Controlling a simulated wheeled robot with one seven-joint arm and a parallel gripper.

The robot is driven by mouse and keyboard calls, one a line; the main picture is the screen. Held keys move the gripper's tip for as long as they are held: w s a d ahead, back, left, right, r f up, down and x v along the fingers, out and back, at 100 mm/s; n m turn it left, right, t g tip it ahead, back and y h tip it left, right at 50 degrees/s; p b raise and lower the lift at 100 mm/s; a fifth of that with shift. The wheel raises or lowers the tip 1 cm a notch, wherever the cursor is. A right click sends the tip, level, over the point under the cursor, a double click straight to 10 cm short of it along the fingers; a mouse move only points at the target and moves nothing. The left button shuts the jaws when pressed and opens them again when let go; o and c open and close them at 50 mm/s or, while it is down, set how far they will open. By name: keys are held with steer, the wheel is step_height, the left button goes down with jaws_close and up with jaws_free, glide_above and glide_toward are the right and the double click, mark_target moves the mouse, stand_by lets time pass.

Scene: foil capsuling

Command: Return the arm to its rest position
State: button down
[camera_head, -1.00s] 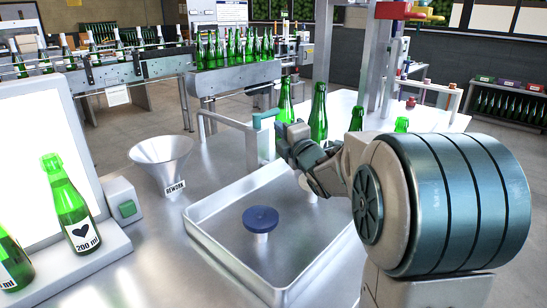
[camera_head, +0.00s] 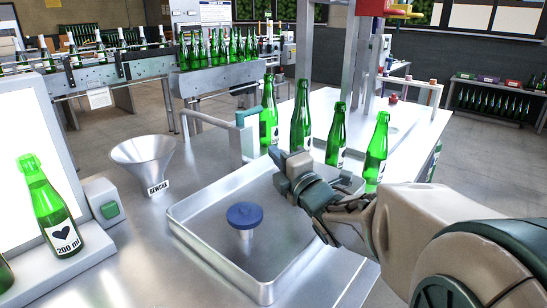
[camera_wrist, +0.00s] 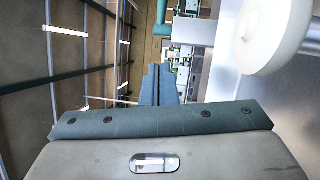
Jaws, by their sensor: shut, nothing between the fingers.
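My gripper (camera_head: 283,170) is in the head view, above the right part of the metal tray, with its fingers pointing left. The fingers are shut with nothing between them. In the wrist view the closed fingers (camera_wrist: 158,88) point away toward the background, and a white round piece (camera_wrist: 265,35) shows at the upper right. My arm reaches in from the right edge of the head view.
The shallow metal tray (camera_head: 203,247) holds a blue-topped knob (camera_head: 245,215). Several green bottles (camera_head: 301,118) stand behind my gripper. A REWORK funnel (camera_head: 143,155) and a labelled bottle (camera_head: 50,207) on a lit stand are at left. A conveyor (camera_head: 120,70) runs behind.

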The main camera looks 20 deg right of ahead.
steer(key=s+a+m+g+h+p, duration=0.2)
steer(key=s+m+g+p, duration=0.6)
steer(key=s+m, duration=0.2)
steer(key=s+a+f+m+g+h+p, duration=0.1)
steer(key=s+m+g+h+p, duration=0.1)
steer(key=s+m+g+p, duration=0.6)
steer(key=s+m, duration=0.3)
steer(key=m, duration=0.1)
steer(key=shift+a+f, duration=0.15)
steer(key=shift+a, duration=0.25)
